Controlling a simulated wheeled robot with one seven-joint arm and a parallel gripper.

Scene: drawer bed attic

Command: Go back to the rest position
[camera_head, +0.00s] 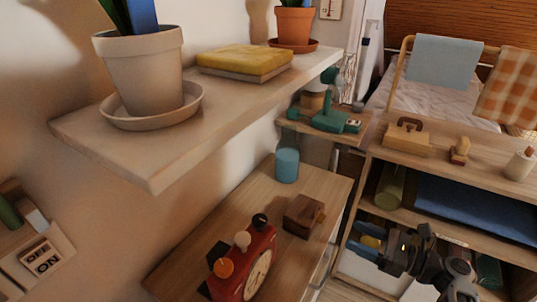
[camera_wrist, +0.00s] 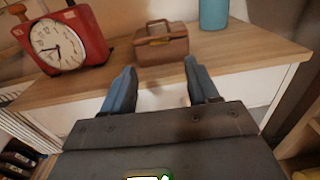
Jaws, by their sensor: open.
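My gripper (camera_head: 362,240) is at the lower right of the head view, in front of the low wooden shelf unit. Its two blue fingers point left. In the wrist view my gripper (camera_wrist: 160,82) has its fingers wide apart, with no object held between them.
The cabinet top (camera_head: 228,218) bears a red clock-like scale (camera_head: 259,262), a brown handled box (camera_head: 303,215) and a blue cylinder (camera_head: 287,165). A wall shelf (camera_head: 160,165) with potted plants overhangs on the left. The shelf unit (camera_head: 465,160) stands behind my gripper.

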